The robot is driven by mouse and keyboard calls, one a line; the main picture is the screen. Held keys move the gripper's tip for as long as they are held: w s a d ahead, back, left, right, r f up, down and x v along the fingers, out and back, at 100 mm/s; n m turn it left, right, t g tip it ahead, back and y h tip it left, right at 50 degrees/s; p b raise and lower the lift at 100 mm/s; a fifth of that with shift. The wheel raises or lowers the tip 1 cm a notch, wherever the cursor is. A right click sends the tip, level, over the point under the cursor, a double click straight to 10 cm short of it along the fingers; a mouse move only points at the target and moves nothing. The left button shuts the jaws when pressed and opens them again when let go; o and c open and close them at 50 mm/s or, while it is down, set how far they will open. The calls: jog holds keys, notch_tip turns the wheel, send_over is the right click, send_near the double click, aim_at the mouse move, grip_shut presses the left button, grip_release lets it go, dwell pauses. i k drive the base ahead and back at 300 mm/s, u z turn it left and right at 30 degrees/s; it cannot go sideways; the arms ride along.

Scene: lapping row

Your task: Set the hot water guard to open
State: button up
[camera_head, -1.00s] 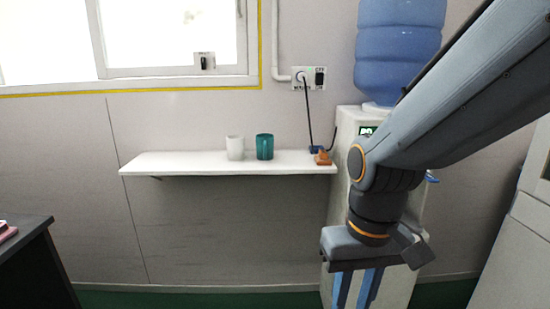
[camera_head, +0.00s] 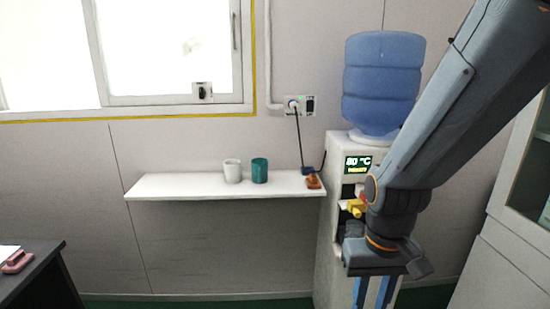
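The white water dispenser (camera_head: 332,240) stands right of the shelf with a blue bottle (camera_head: 383,85) on top. Its display (camera_head: 358,165) is lit and seems to read 80 °C over a yellow line. A yellow part (camera_head: 355,208) sticks out of its front below the display, with a bit of red beside it. I cannot tell whether this is the hot water guard or a tap, nor its setting. My arm hides the right of the dispenser's front. My gripper (camera_head: 373,294) points down before the dispenser, below the yellow part. Its blue fingers are apart and look empty; the tips are cut off.
A white wall shelf (camera_head: 205,190) holds a white mug (camera_head: 232,171), a teal mug (camera_head: 260,170) and a small orange-brown object (camera_head: 313,182). A wall socket (camera_head: 300,105) has a black cable hanging from it. A dark desk (camera_head: 45,270) is at left, a cabinet (camera_head: 490,250) at right.

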aim_at(355, 207)
jog(key=u, duration=1.4)
jog(key=k, duration=0.6)
jog(key=z, duration=1.3)
